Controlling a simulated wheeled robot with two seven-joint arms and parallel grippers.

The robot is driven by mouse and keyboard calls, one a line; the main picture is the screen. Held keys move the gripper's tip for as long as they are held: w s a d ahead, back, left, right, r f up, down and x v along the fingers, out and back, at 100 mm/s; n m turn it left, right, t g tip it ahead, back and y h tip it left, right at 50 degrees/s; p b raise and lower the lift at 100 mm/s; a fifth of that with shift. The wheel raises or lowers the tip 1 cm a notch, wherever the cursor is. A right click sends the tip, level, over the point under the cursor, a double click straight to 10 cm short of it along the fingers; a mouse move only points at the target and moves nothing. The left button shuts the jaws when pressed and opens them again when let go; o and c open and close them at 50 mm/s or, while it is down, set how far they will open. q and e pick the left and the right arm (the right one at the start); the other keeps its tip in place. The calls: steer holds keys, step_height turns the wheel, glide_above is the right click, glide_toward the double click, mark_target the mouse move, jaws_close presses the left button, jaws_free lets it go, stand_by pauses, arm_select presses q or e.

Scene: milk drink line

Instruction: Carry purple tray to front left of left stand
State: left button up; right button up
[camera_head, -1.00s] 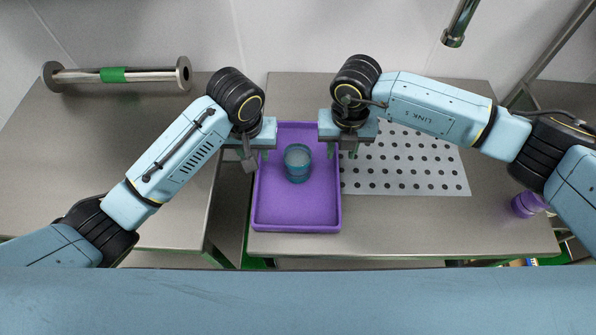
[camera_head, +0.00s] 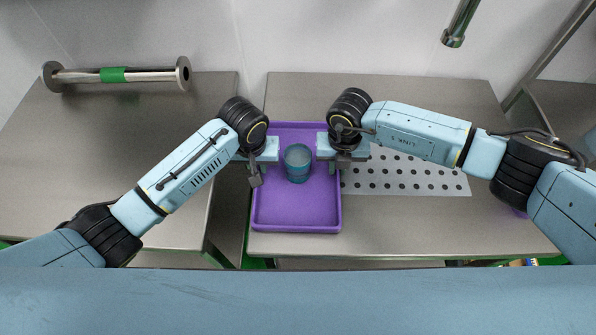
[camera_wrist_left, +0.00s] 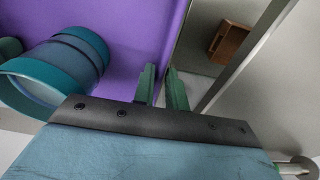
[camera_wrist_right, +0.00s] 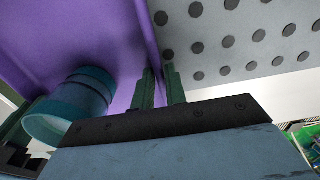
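The purple tray (camera_head: 295,215) lies on the left part of the right stand (camera_head: 420,230), with a teal cup (camera_head: 298,165) standing in it. My left gripper (camera_head: 256,180) is shut on the tray's left wall, which runs between its fingers (camera_wrist_left: 162,88) in the left wrist view. My right gripper (camera_head: 338,168) is shut on the tray's right wall, between its fingers (camera_wrist_right: 160,88) in the right wrist view. The left stand (camera_head: 110,150) is across a narrow gap to the left.
A metal bar with a green band (camera_head: 113,75) lies at the back of the left stand; the stand's middle and front are clear. A white perforated sheet (camera_head: 420,178) lies right of the tray. A metal spout (camera_head: 458,25) hangs at the back right.

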arm_select(q)
jaws_close()
arm_select(e)
jaws_close()
arm_select(q)
steer(key=shift+r, duration=0.15)
arm_select(e)
steer(key=shift+r, duration=0.1)
